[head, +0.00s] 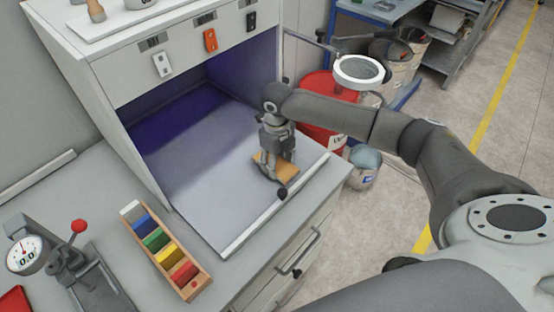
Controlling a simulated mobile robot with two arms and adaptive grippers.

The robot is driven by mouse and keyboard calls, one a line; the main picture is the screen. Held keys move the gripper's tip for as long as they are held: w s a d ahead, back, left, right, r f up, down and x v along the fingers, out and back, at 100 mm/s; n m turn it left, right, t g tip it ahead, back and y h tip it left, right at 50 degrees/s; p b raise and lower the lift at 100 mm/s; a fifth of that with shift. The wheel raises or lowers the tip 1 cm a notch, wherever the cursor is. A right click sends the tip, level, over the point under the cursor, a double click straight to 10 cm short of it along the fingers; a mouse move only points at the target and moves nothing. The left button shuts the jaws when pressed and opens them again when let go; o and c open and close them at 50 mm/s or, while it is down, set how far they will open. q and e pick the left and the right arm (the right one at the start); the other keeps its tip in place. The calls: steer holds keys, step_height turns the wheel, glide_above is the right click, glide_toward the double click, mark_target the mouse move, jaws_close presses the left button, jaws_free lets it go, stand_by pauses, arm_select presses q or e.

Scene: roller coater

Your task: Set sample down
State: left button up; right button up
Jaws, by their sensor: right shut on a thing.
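My right gripper (274,172) points down inside the front right of a light booth. It is shut on the sample (286,170), a small flat orange-tan panel. The sample is at or just above the grey booth floor (209,182), near its front edge. I cannot tell whether it touches the floor. The fingers hide part of the sample. My left gripper is not in view.
A wooden rack of coloured cards (165,251) stands on the bench left of the booth. A dial gauge press (60,258) is at the far left. A ring lamp (360,70) and red drum (322,112) are beyond my right arm. The booth floor's left side is clear.

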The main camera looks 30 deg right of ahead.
mark_target(277, 164)
steer(key=shift+f, duration=0.1)
steer(key=o, duration=1.1)
steer(key=shift+c, duration=0.2)
steer(key=shift+r, duration=0.2)
steer(key=shift+w+r, duration=0.1)
steer(key=shift+r, duration=0.3)
step_height(277, 164, up, 11)
steer(key=b, duration=0.3)
